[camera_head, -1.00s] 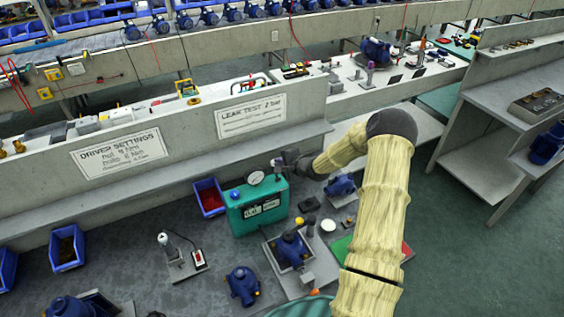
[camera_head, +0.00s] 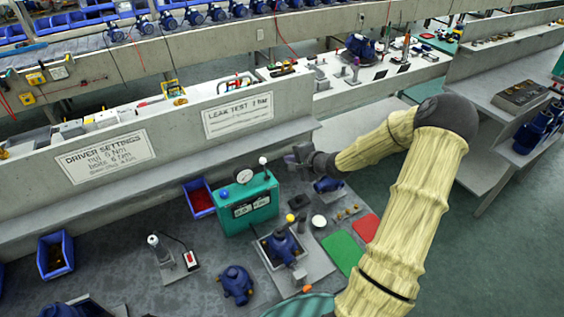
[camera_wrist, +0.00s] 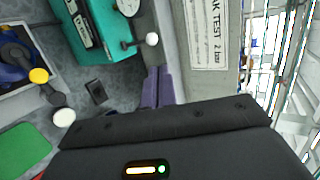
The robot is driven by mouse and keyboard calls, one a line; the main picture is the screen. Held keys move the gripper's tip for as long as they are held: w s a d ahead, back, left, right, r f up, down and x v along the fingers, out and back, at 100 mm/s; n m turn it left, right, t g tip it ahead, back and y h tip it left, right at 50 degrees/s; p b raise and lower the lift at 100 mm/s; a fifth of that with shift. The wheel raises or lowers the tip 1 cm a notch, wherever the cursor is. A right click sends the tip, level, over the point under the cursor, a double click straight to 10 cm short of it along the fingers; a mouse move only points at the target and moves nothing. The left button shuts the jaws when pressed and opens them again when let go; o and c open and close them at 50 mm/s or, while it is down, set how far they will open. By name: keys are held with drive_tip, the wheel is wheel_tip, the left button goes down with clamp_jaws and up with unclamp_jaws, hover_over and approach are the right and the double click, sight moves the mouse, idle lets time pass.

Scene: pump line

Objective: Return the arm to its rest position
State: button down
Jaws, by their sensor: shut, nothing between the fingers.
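My arm, in a pale yellow ribbed cover, rises from the bottom of the head view and bends at a dark elbow. Its forearm points left, and my gripper (camera_head: 290,158) is at its end, above and just right of the teal leak tester (camera_head: 248,205). In the wrist view my gripper's fingers (camera_wrist: 151,88) are together with nothing between them. The teal tester (camera_wrist: 108,30) shows at the top left there, with its white-knobbed lever beside the fingers. The gripper appears apart from everything on the bench.
A blue pump sits in a fixture tray (camera_head: 262,250). Another blue pump (camera_head: 236,284) stands on the bench. A grey shelf unit (camera_head: 480,110) stands at right; floor is clear at lower right.

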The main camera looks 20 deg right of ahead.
drive_tip(key=shift+s+r, duration=0.2)
drive_tip(key=shift+s, duration=0.2)
drive_tip(key=s+a+r+n+g+h, duration=0.1)
drive_tip(key=s+a+r+n+g, duration=0.1)
drive_tip(key=s+a+n, duration=0.3)
drive_tip(key=s+a+r+n+g+h, duration=0.1)
drive_tip(key=s+a+r+n+g, duration=0.2)
drive_tip(key=s, duration=0.8)
drive_tip(key=s+a+r+n+g+h, duration=0.2)
drive_tip(key=s+a+n+g, duration=0.1)
drive_tip(key=s+a+n, duration=0.3)
drive_tip(key=s+n, duration=0.1)
drive_tip(key=s, duration=0.1)
drive_tip(key=shift+s+a+r+g, duration=0.3)
drive_tip(key=shift+r, duration=0.05)
